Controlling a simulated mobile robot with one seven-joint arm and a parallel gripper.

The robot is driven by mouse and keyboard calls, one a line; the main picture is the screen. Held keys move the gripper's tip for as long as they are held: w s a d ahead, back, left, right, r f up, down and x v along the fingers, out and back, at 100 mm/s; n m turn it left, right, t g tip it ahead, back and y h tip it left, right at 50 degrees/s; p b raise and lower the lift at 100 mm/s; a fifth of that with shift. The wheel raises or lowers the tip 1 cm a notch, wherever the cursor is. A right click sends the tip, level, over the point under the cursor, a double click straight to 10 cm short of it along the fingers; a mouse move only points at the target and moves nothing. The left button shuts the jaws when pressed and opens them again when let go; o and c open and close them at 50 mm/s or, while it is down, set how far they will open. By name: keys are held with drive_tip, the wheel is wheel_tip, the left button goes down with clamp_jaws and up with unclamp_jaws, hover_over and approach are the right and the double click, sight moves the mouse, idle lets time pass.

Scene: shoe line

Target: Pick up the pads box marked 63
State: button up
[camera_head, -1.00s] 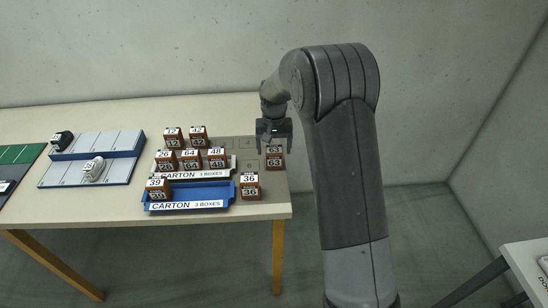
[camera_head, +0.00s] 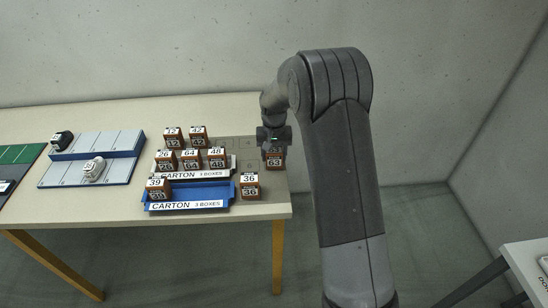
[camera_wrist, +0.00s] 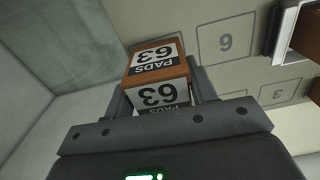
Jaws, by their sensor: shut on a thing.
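The brown pads box marked 63 (camera_head: 274,161) stands at the right end of the table in the head view, partly hidden by my gripper (camera_head: 273,146). In the wrist view the pads box (camera_wrist: 158,75) sits between the two fingers of my gripper (camera_wrist: 158,92), with its "PADS 63" labels facing the camera. The fingers are shut on its sides. It appears to be still at table level; I cannot tell whether it touches the table.
A box marked 36 (camera_head: 250,184) stands in front of box 63. To the left are a blue carton tray (camera_head: 190,205) holding box 39 (camera_head: 157,188), a white carton tray with several boxes, and boxes behind. Numbered squares (camera_wrist: 227,40) beside box 63 are bare.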

drive_tip(key=shift+c, duration=0.7)
